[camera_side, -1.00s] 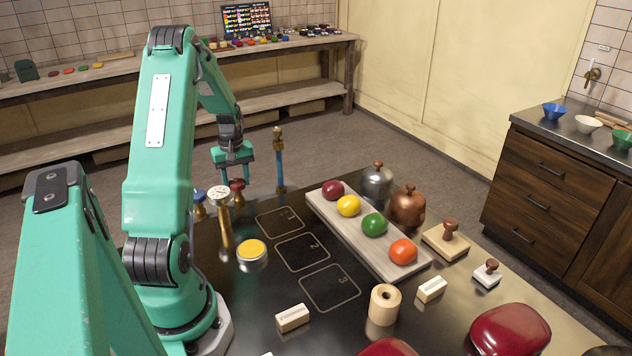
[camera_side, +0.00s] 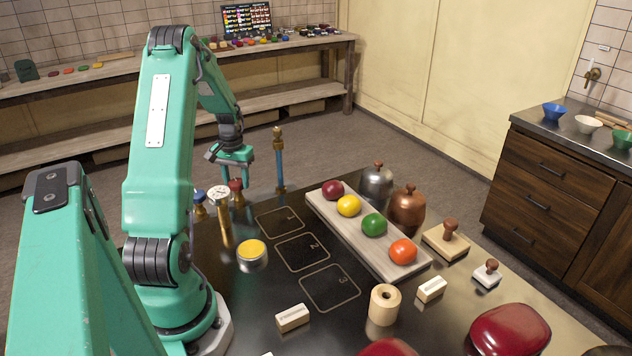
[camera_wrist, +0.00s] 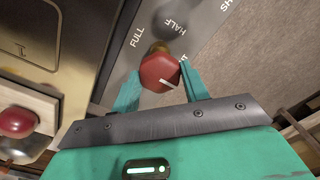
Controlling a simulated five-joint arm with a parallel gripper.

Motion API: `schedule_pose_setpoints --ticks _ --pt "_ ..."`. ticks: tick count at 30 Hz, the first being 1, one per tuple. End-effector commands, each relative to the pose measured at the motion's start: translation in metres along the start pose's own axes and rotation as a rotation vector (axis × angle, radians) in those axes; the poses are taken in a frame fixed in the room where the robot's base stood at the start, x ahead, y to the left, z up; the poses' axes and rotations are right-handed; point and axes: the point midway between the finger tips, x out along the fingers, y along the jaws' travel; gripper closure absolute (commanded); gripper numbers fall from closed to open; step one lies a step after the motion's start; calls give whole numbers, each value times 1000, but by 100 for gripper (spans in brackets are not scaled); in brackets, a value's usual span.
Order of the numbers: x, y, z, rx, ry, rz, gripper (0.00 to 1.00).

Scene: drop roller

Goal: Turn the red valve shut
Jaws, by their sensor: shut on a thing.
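The red valve (camera_side: 236,186) stands at the far left edge of the dark table in the side view, mostly below my gripper. In the wrist view the red knob (camera_wrist: 159,71) sits between the two fingers of my gripper (camera_wrist: 161,80), one on each side. My gripper (camera_side: 237,178) is shut on this knob and twisted about it. A white pointer line on the knob points towards the lower right of the wrist view. A grey plate (camera_wrist: 135,45) beside the knob carries the words FULL and HALF, and a third word cut off by the frame edge.
A blue valve (camera_side: 199,199) and a gauge on a brass post (camera_side: 220,194) stand close left of the red valve. A blue post with brass ends (camera_side: 280,165) rises to its right. A board with coloured balls (camera_side: 340,228) lies further right.

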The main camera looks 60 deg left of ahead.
Motion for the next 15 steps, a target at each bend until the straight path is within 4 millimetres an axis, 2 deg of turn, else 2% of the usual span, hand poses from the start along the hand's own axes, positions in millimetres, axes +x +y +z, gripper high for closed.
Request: schedule_pose_setpoints --ticks 12,13,15 --pt "-1 0 -1 12 4 -1 78" --pt "-1 0 -1 12 4 -1 51" --pt "-1 0 -1 12 3 -1 38"
